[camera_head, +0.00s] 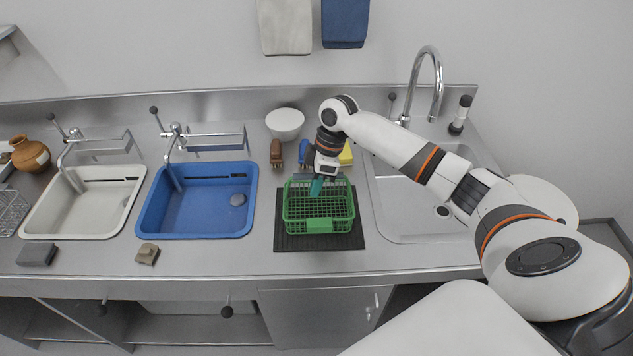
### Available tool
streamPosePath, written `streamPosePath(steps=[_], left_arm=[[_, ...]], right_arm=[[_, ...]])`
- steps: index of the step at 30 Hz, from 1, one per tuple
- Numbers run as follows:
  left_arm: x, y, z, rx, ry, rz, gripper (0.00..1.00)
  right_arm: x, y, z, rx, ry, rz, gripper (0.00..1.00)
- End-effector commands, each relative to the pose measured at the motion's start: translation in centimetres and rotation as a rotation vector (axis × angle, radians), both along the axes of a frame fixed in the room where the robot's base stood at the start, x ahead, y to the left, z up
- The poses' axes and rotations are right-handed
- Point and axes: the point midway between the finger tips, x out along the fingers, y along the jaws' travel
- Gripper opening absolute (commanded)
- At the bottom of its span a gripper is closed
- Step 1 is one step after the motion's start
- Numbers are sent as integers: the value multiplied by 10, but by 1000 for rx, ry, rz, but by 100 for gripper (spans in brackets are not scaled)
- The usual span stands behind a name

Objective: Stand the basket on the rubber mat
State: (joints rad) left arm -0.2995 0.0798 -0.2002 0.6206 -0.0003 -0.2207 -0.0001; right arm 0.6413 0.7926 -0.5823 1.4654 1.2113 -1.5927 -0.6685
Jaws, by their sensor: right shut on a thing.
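The green basket (318,225) is an open mesh crate and is upright over the black rubber mat (292,243). The mat shows around its front and sides. I cannot tell whether the basket's base touches the mat or is slightly above it. My right gripper (316,188) reaches down from above at the basket's far side, with teal tips at the far rim. It is shut on the basket; the exact grip is partly hidden by the gripper. My left gripper is not in view.
A blue sink (190,228) and a white sink (80,222) lie left of the mat, and a steel sink (400,215) lies right. Brushes (276,152), a white bowl (285,122) and a yellow sponge (346,155) stand behind. A tan block (147,254) lies front left.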

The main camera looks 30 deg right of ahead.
Motion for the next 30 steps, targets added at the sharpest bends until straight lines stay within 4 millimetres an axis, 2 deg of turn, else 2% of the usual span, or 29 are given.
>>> streamPosePath(steps=[5, 6, 9, 20, 23, 30], left_arm=[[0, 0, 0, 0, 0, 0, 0], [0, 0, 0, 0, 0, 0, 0], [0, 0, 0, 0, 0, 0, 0], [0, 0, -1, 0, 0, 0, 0], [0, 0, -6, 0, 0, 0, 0], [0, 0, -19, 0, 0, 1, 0]], right_arm=[[0, 0, -3, 0, 0, -1, 0], [0, 0, -3, 0, 0, -1, 21], [0, 0, -3, 0, 0, -1, 36], [0, -1, 2, -1, -1, 0, 36], [1, -5, 14, -1, -3, -2, 36], [1, -19, 63, -2, -6, -3, 36]])
